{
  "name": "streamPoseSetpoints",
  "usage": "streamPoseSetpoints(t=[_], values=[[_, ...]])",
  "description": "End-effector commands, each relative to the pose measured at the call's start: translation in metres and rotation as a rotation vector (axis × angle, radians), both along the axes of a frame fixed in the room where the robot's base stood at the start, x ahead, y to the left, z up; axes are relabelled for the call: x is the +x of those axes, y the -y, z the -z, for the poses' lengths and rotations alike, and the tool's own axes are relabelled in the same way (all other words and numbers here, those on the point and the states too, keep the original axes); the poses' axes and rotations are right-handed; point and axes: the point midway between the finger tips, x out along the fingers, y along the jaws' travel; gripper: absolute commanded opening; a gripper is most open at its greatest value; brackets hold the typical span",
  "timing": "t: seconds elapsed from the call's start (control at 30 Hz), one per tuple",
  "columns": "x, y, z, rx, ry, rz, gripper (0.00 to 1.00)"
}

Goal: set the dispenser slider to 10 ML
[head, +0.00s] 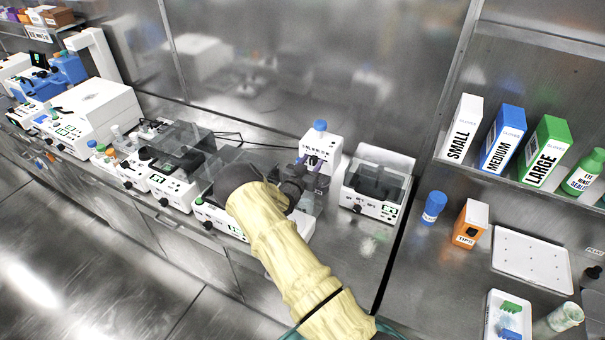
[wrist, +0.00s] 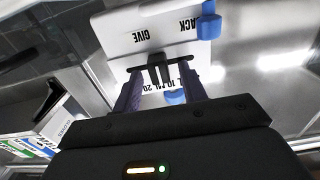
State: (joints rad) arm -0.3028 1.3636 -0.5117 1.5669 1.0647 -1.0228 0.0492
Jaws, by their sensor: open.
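The dispenser (head: 320,150) is a white box with a blue cap, standing near the back wall in the head view. In the wrist view its white face (wrist: 160,25) appears upside down, with GIVE and BACK lettering and a scale including 10 and 20. A small blue knob (wrist: 175,97), apparently the slider, shows by the scale between my fingers. Its exact mark is unclear. My gripper (wrist: 160,88) is open, its fingers on either side of the knob, with no clear contact visible. In the head view my gripper (head: 298,175) is before the dispenser, partly hidden by my arm.
White instruments with dark lids stand left of the dispenser; another (head: 377,188) stands close on its right. Farther right are a blue-capped container (head: 433,207), an orange box (head: 470,224) and a white tray (head: 540,262). Labelled cartons (head: 502,137) stand on a shelf.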

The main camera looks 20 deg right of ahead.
Motion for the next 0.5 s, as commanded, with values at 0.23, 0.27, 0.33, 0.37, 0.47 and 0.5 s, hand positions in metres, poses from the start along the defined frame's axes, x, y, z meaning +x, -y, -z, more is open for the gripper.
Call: streamPoseSetpoints(t=[0.23, 0.27, 0.33, 0.37, 0.47, 0.5], values=[[-0.018, -0.021, 0.003, 0.001, 0.000, -0.001, 0.42], [-0.022, -0.025, 0.003, 0.001, -0.001, -0.002, 0.42], [-0.031, -0.035, 0.003, 0.001, 0.000, -0.001, 0.42], [-0.035, -0.039, 0.004, 0.001, -0.001, -0.001, 0.42], [-0.048, -0.054, 0.004, 0.001, -0.001, -0.002, 0.42], [-0.053, -0.060, 0.003, 0.001, -0.001, -0.003, 0.42]])
